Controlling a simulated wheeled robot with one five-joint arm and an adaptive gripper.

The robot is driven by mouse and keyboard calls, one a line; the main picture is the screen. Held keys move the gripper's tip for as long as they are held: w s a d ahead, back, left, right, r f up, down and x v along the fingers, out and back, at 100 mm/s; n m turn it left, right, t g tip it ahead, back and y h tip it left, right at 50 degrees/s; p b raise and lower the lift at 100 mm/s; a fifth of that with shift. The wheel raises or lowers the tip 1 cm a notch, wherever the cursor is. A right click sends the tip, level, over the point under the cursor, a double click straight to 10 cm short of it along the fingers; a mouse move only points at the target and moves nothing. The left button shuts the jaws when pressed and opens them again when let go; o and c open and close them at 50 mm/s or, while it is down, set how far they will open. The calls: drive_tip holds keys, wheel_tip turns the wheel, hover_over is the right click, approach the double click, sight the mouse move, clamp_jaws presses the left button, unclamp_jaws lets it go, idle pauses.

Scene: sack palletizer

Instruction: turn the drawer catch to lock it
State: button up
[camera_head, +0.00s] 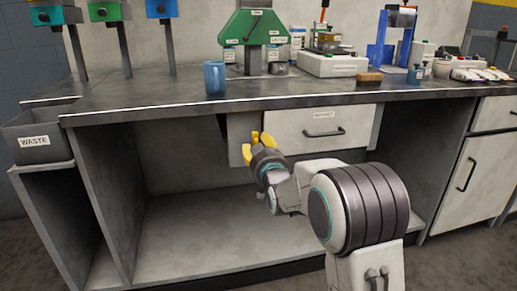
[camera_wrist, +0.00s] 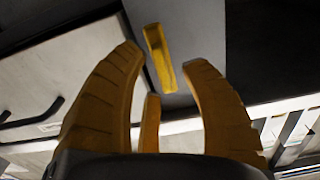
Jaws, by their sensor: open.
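The drawer (camera_head: 290,122) is pale with a dark bar handle (camera_head: 324,133). It sits under the bench top and looks shut. In the wrist view its pale front (camera_wrist: 65,75) is on the left. The catch, a yellow bar (camera_wrist: 160,57), is on the grey panel (camera_wrist: 190,30) beside the drawer. In the wrist view it stands nearly upright, tilted slightly, between my fingertips. I cannot tell whether they touch it. My gripper (camera_head: 257,143) is open, with yellow fingers at the panel left of the drawer. In the head view the gripper mostly hides the catch.
The bench top (camera_head: 150,100) overhangs the drawer. A blue mug (camera_head: 214,78) stands near its front edge, and a brown block (camera_head: 369,78) lies farther right. A waste bin (camera_head: 36,143) is at the left end. The space below the drawer is open down to a low shelf (camera_head: 190,240).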

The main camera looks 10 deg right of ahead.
drive_tip(key=shift+w, duration=0.2)
drive_tip(key=shift+c, duration=0.3)
clamp_jaws()
